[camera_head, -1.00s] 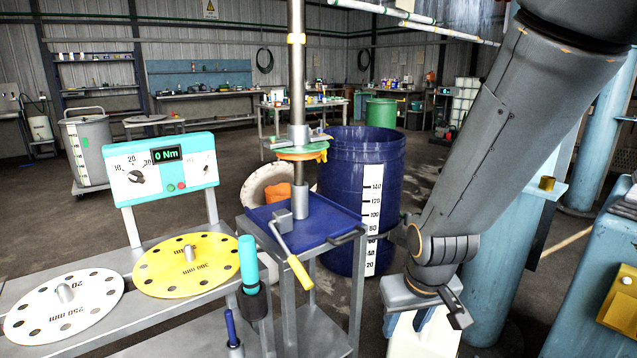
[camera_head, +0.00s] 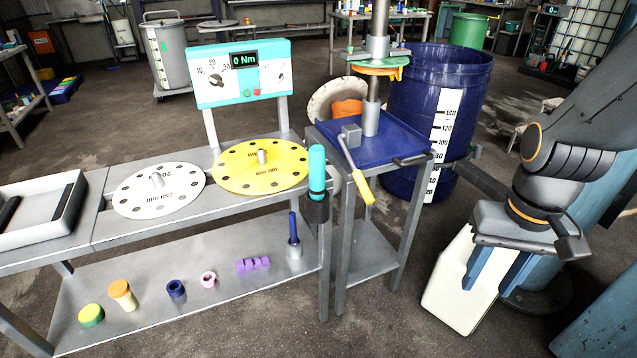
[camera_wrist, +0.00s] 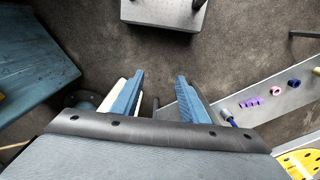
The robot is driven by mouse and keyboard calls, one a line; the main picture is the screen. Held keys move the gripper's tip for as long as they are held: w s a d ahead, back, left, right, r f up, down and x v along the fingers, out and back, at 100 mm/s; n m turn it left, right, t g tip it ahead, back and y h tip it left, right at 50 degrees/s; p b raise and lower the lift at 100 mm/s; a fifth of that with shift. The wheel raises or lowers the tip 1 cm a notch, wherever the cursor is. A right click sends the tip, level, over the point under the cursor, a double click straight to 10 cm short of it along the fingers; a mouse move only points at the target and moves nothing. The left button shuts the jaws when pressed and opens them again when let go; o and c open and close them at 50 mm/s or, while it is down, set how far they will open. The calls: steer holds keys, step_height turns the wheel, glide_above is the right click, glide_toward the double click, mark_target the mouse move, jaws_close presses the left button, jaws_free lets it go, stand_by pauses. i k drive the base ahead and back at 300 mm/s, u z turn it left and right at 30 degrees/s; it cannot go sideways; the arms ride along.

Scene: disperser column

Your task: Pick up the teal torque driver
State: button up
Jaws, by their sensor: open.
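The teal torque driver (camera_head: 317,168) stands upright in a dark holder (camera_head: 316,207) at the right end of the metal bench, beside the yellow disc. My gripper (camera_head: 485,275) is well to the right of it, past the press stand, pointing down in front of a white canister. In the wrist view my gripper (camera_wrist: 160,80) shows two blue fingers spread apart with only floor between them. I cannot make out the teal driver in the wrist view.
The press stand (camera_head: 385,140) with its yellow-handled lever (camera_head: 362,187) stands between driver and gripper. A blue drum (camera_head: 440,85) is behind. A blue-handled tool (camera_head: 293,228) stands on the lower shelf. A white canister (camera_head: 460,285) is by my gripper.

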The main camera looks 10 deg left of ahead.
mark_target(317, 153)
steer(key=z, duration=1.05)
steer(key=k, duration=0.8)
steer(key=u, duration=1.1)
steer(key=i, duration=0.5)
steer(key=u, duration=0.05)
